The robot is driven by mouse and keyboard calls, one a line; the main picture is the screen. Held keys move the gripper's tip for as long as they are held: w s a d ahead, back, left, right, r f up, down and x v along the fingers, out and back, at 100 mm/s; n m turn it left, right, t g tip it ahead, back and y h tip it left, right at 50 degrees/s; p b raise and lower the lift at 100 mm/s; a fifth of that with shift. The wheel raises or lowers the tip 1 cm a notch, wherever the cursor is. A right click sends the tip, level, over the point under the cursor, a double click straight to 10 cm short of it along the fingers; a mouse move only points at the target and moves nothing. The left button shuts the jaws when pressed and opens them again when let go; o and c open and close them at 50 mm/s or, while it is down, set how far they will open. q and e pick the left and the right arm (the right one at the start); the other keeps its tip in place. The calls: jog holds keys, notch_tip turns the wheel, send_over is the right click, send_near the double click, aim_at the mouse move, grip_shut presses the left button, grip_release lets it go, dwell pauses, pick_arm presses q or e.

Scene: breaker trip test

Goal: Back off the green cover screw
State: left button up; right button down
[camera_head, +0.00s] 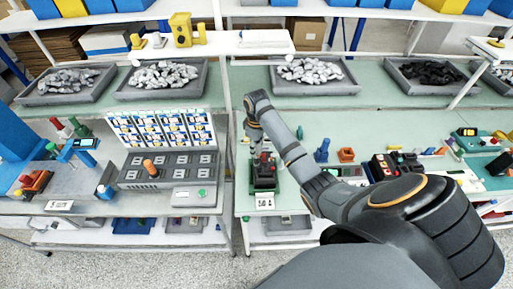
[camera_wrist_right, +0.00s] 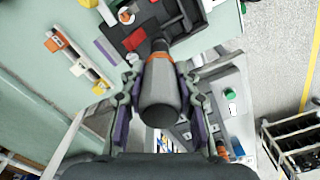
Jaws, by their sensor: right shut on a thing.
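My right gripper (camera_wrist_right: 160,75) is shut on a grey-handled driver (camera_wrist_right: 160,95) with an orange collar. The right wrist view shows the handle between the fingers and its front end over a dark breaker unit (camera_wrist_right: 187,12) with red parts. In the head view my right gripper (camera_head: 255,136) points down just above this breaker unit (camera_head: 264,178), which sits in a green holder (camera_head: 252,190) at the bench's front edge. I cannot make out a green cover screw, and the driver's tip contact is unclear. My left gripper is not in view.
A grey console (camera_head: 130,180) with an orange knob (camera_head: 151,168) stands left of the breaker unit. Grey trays (camera_head: 315,88) of parts line the back. Small blue and orange blocks (camera_head: 346,155) lie to the right. Bench between is mostly clear.

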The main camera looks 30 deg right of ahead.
jog(key=shift+f, duration=0.6)
dwell(0.8)
jog(key=shift+r, duration=0.2)
dwell(0.7)
jog(key=shift+r, duration=2.95)
